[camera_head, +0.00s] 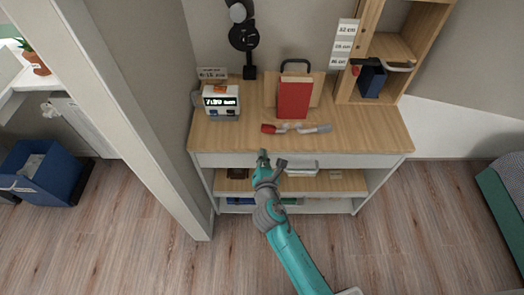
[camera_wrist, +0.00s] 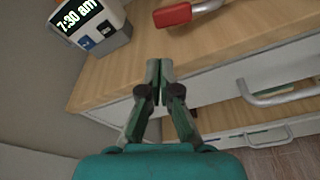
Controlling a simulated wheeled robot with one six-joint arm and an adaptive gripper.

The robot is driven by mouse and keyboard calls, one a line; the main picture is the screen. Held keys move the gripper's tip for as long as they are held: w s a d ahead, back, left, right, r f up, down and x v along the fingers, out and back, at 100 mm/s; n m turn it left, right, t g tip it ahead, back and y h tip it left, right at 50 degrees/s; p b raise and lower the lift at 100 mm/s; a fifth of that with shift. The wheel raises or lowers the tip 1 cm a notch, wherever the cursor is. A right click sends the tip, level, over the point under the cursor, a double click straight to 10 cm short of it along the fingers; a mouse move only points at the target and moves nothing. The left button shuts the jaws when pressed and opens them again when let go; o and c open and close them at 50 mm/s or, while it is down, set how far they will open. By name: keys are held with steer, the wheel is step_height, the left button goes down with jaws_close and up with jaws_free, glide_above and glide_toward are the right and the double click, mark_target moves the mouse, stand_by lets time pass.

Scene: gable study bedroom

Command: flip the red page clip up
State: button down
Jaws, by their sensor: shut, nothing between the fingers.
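The red page clip (camera_head: 268,129) lies low at the front of the desk, its red end pointing left. In the wrist view its red end (camera_wrist: 173,15) shows at the top, with a grey arm running off to the right. The clip is in front of a wooden book stand (camera_head: 269,90) that holds an upright red book (camera_head: 294,98). My gripper (camera_head: 263,155) is near the desk's front edge, short of the clip and apart from it. In the wrist view my gripper (camera_wrist: 160,68) has its fingertips together with nothing between them.
A paler clip (camera_head: 322,129) lies to the right of the red one. A digital clock (camera_head: 221,100) reading 7:30 stands at left. A wooden shelf unit (camera_head: 345,82) stands at right. Drawer handles (camera_wrist: 275,95) stick out below the desk's front edge.

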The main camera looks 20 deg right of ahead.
mark_target(261, 129)
steer(key=x, duration=0.8)
steer(key=shift+w+f, duration=0.1)
steer(key=shift+w, duration=0.1)
steer(key=shift+r+m, duration=0.3)
steer(key=shift+r, duration=0.2)
steer(key=shift+s+d+r+m+t+y, duration=0.1)
steer(key=shift+d+r+m+t+y, duration=0.1)
steer(key=shift+r+m, duration=0.3)
steer(key=shift+d+r+m+t+y, duration=0.1)
steer(key=shift+r+m+y, duration=0.15)
steer(key=shift+m, duration=0.35)
steer(key=r+m, duration=0.1)
steer(key=d+r+m, duration=0.1)
steer(key=r+m, duration=0.1)
steer(key=m, duration=0.1)
steer(key=shift+s+d+t+y, duration=0.3)
steer(key=shift+d+y, duration=0.05)
steer(key=d+r+m, duration=0.2)
steer(key=m, duration=0.1)
steer(key=shift+s+t, duration=0.3)
steer(key=shift+t, duration=0.1)
steer(key=shift+s+d+r+m+t, duration=0.2)
steer(key=shift+d+m, duration=0.35)
steer(key=shift+m, duration=0.3)
steer(key=shift+s+d+r+m+t, duration=0.1)
steer(key=shift+s+d+r+m, duration=0.15)
steer(key=shift+d+m, duration=0.45)
steer(key=shift+a, duration=0.1)
